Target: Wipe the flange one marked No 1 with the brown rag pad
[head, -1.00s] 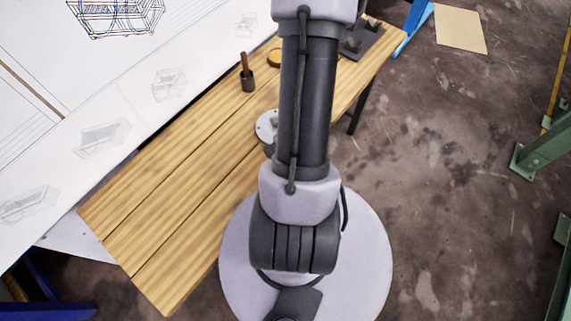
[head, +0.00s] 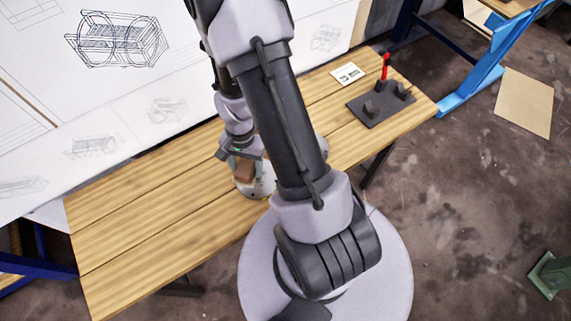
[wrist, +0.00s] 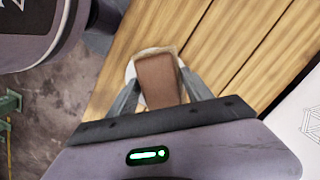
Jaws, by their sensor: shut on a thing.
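My gripper (wrist: 160,92) is shut on the brown rag pad (wrist: 158,78), which sits between its two grey fingers in the wrist view. In the head view the gripper (head: 242,153) points down over the bench, with the pad (head: 245,170) below it. A pale round flange (head: 262,186) is right under the pad; its rim (wrist: 130,72) shows behind the pad in the wrist view. The pad covers much of it, so no number can be read. I cannot tell whether pad and flange touch.
The wooden bench (head: 150,220) is clear on the left. At its right end are a dark plate (head: 375,112) with blocks, a red-handled tool (head: 385,66) and a white marked card (head: 348,74). A large drawing board (head: 60,100) stands behind. My arm hides the bench middle.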

